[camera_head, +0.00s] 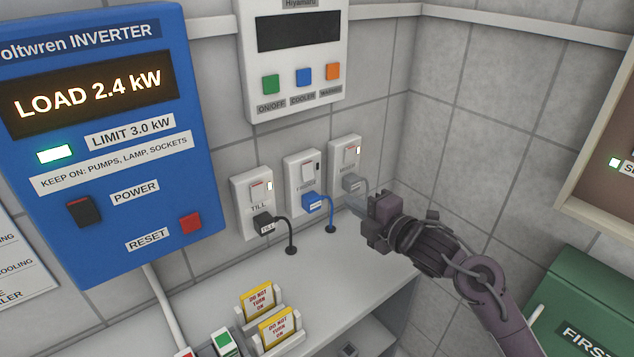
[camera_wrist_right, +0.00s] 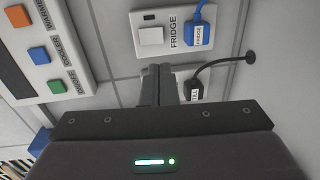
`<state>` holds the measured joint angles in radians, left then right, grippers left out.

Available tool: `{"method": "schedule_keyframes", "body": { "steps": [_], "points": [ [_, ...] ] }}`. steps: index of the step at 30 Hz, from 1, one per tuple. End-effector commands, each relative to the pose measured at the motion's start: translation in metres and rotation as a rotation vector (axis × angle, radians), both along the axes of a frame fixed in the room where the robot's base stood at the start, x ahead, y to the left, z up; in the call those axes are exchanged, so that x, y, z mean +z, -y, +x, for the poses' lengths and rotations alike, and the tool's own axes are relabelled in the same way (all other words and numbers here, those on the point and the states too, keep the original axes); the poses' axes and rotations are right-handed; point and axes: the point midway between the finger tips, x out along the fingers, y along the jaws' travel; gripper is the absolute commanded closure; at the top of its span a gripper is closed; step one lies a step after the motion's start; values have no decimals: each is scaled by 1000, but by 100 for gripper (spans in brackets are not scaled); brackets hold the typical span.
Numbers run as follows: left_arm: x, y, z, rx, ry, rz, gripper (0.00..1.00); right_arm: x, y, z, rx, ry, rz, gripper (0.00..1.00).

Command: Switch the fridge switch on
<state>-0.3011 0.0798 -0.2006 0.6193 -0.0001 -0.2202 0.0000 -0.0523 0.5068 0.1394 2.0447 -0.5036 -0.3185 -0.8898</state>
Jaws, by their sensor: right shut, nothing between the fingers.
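The fridge socket (camera_head: 303,191) is the middle one of three white wall sockets. A blue plug (camera_head: 318,203) sits in it, and its small indicator (camera_head: 318,168) is dark. In the right wrist view the white fridge switch (camera_wrist_right: 151,36) lies beside the FRIDGE label, with the blue plug (camera_wrist_right: 199,33) to its right. My right gripper (camera_head: 357,203) is shut and empty, out to the right of the fridge socket in the head view. In the wrist view its fingertips (camera_wrist_right: 160,70) are below the switch; whether they touch the wall plate cannot be told. My left gripper is not in view.
The till socket (camera_head: 250,190) with a black plug and the right-hand socket (camera_head: 345,155) with a grey plug both have lit indicators. A blue inverter (camera_head: 105,225) reads LOAD 2.4 kW, LIMIT 3.0 kW. DO NOT TURN ON cards (camera_head: 257,298) stand on the shelf below.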

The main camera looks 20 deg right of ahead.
Motion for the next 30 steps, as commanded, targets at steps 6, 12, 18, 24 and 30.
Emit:
{"method": "schedule_keyframes", "body": {
  "steps": [6,12,18,24,30],
  "points": [
    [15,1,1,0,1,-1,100,0,-15,40,0,1,6,100],
    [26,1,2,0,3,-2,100,-6,-30,80,-1,0,6,100],
    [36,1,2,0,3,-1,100,-11,-40,107,0,-1,4,100],
    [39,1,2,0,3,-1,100,-14,-44,119,0,-1,2,100],
    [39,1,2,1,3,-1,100,-15,-45,121,0,0,1,100]
  ]
}}
